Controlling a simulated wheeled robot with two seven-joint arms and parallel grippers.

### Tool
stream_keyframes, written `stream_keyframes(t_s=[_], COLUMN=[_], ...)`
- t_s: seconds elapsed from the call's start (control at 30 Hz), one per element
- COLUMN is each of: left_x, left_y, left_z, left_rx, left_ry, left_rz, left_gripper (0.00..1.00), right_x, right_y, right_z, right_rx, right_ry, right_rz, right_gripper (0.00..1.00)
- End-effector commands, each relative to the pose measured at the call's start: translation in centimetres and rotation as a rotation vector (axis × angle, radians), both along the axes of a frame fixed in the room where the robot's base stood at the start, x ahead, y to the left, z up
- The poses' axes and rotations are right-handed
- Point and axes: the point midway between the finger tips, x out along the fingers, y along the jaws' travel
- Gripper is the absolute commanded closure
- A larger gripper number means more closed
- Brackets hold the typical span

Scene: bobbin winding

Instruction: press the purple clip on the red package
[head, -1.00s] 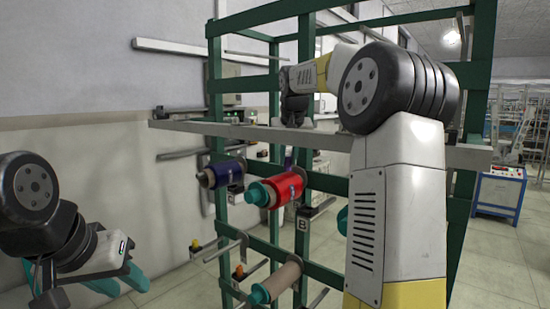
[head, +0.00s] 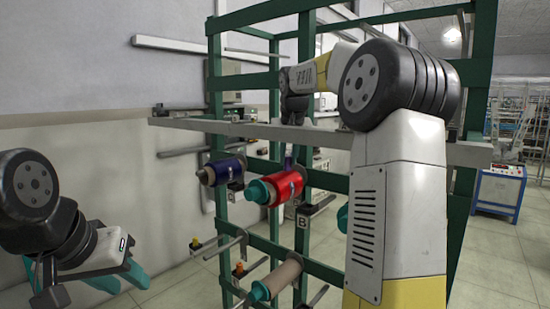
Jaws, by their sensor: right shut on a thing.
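The red package (head: 284,188) hangs on the green rack, with a teal core end sticking out toward the lower left and a small pale mark on its side. A small purple piece (head: 288,162), which looks like the purple clip, shows just above the package. Whether it touches the package is unclear. My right gripper (head: 289,148) comes down behind the grey beam above the package, shut on the purple clip; its fingers are mostly hidden. My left gripper (head: 119,281) is at the lower left, its teal fingers apart and empty, well away from the rack.
The grey beam (head: 215,128) crosses the rack above the packages. A dark blue package (head: 222,171) hangs left of the red one, and a bare beige core (head: 276,281) is below. Several rods stick out from the rack. Open floor lies between my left gripper and the rack.

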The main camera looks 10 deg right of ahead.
Motion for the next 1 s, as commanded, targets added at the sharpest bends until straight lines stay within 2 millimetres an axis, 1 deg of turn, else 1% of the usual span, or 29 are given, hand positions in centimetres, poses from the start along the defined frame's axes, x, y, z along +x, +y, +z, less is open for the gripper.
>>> stream_keyframes(t_s=[0.7, 0.83, 1.0], left_x=[0.0, 0.0, 0.0], left_y=[0.0, 0.0, 0.0], left_z=[0.0, 0.0, 0.0], left_rx=[0.0, 0.0, 0.0], left_ry=[0.0, 0.0, 0.0], left_rz=[0.0, 0.0, 0.0], left_gripper=[0.64, 0.64, 0.64], right_x=[0.1, 0.1, 0.0], right_y=[0.0, 0.0, 0.0], right_z=[4.9, 5.6, 5.9], right_rx=[0.0, -0.001, 0.0], right_ry=[-0.002, -0.001, 0.0], right_rz=[0.0, 0.001, 0.001], right_gripper=[1.0, 1.0, 1.0])
